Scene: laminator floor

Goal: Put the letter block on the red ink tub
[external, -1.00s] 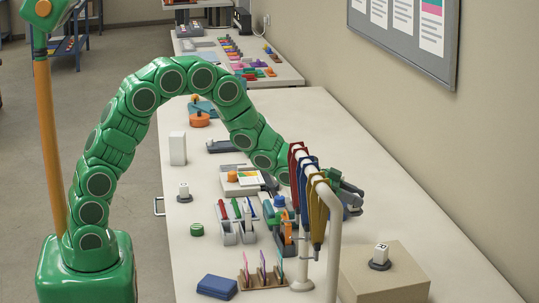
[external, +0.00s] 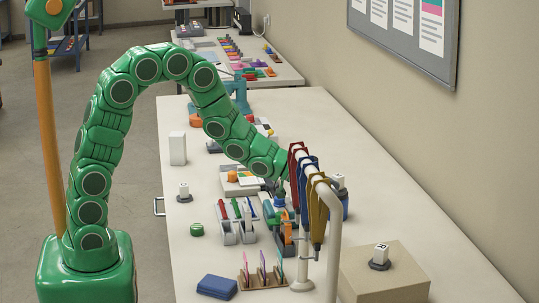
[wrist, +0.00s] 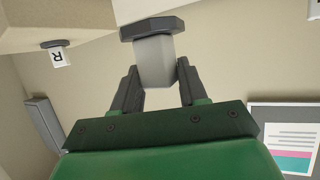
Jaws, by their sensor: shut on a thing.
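My gripper (wrist: 155,90) is shut on a pale block with a dark grey base (wrist: 153,62). The fingers grip its two sides, and its letter is not visible in the wrist view. In the external view, my gripper is hidden behind the hanging red, blue and yellow pieces; a white block (external: 337,181) shows just past them, apparently the held one. Another letter block, marked R (external: 381,250), stands on the cardboard box; it also shows in the wrist view (wrist: 57,58). A third small white block (external: 184,190) stands at the table's left. I cannot make out a red ink tub.
The white rack (external: 333,240) with hanging pieces stands close to my arm. A blue object (external: 345,208) shows partly behind it. The cardboard box (external: 362,285) is at the front right. Pen holders (external: 234,232) and a green tub (external: 197,229) stand left.

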